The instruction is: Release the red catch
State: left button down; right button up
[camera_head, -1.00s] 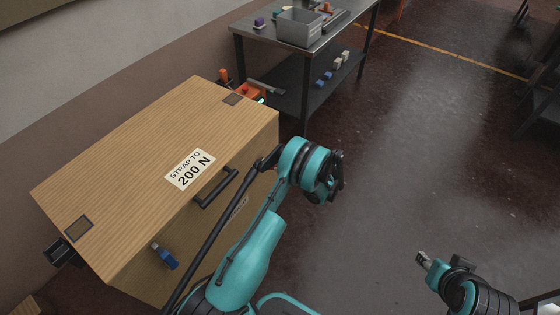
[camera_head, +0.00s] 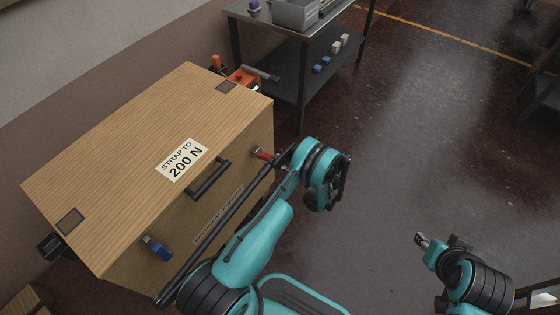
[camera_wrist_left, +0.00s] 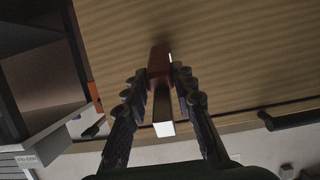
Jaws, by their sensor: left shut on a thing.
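The red catch (camera_head: 263,155) sticks out from the front face of the wooden box (camera_head: 110,130), near its right end. It also shows in the left wrist view (camera_wrist_left: 160,68), between the fingers. My left gripper (camera_head: 277,159) is at the catch and shut on it, with a finger on each side in the left wrist view (camera_wrist_left: 160,90). A blue catch (camera_head: 156,248) is on the same face near the left end. My right gripper (camera_head: 421,240) is apart from the box over the floor; its jaws are too small to read.
A black handle (camera_head: 209,179) sits on the box front between the catches. An orange tool (camera_head: 244,78) is behind the box's far end. A metal table (camera_head: 290,28) with a grey bin (camera_head: 296,14) stands at the back.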

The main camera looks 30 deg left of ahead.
pick_arm(q)
jog(key=c, duration=1.2)
grip_release()
jog(key=shift+f, duration=0.15)
jog(key=v, duration=1.2)
